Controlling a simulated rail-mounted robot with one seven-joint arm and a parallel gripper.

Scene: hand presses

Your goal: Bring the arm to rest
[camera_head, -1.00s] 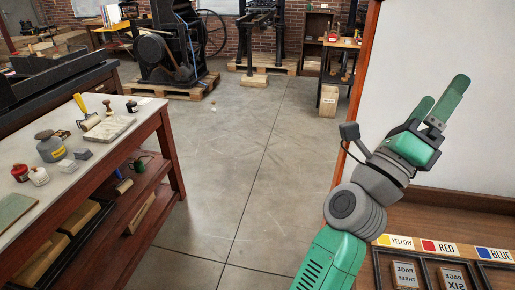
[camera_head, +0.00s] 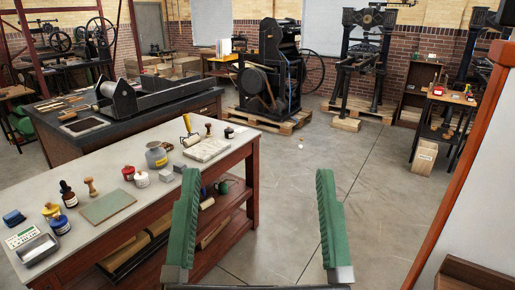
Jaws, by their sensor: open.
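My gripper (camera_head: 259,225) is at the bottom middle of the head view. I cannot tell how near the finger is to the table. The rest of my arm is below the picture edge and hidden.
Ink bottles, a brayer (camera_head: 189,131) and a stone slab (camera_head: 207,149) lie on the table. Black presses (camera_head: 270,72) stand on pallets at the back. A wooden-edged panel (camera_head: 470,150) rises at right.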

